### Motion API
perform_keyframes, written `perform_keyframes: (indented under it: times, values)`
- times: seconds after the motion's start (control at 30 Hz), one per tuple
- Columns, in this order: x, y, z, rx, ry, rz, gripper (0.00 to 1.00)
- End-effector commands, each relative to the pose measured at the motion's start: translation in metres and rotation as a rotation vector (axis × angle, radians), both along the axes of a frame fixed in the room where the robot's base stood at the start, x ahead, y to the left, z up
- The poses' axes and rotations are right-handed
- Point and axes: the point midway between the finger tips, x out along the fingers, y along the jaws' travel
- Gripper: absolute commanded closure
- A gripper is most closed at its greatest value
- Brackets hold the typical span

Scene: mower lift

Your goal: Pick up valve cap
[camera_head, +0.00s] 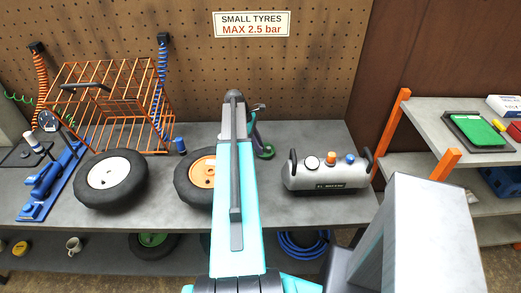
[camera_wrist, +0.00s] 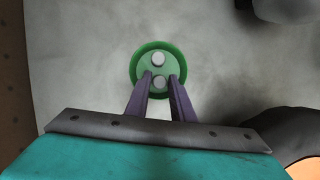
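A round green dish (camera_wrist: 136,66) sits on the grey bench top in the wrist view, holding two small pale round caps. One cap (camera_wrist: 158,59) lies toward the dish's far side. The other cap (camera_wrist: 159,82) lies nearer, between the fingertips of my gripper (camera_wrist: 159,76). The purple fingers stand apart, with a narrow gap showing beside the nearer cap; the gripper looks open. Whether the fingertips are below the caps' tops is unclear. In the head view the green dish (camera_head: 267,153) shows just right of my arm, which hides part of it; the caps cannot be made out there.
An orange-hubbed wheel (camera_head: 180,181) lies left of my arm, beside a white-hubbed wheel (camera_head: 111,180). A silver air tank (camera_head: 325,178) stands to the right. An orange wire basket (camera_head: 108,108) and blue jack (camera_head: 50,182) are at left. A shelf (camera_head: 450,135) stands far right.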

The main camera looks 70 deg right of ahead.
Motion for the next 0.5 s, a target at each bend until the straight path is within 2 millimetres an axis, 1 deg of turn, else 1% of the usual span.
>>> perform_keyframes:
  times: [0.3,0.43,0.5]
  values:
    - [0.0005,0.0002,0.0003,0.000,0.000,0.001,0.78]
    - [0.0007,0.0002,0.0004,0.000,0.000,0.001,1.00]
    - [0.0008,0.0002,0.0003,0.000,0.000,0.001,1.00]
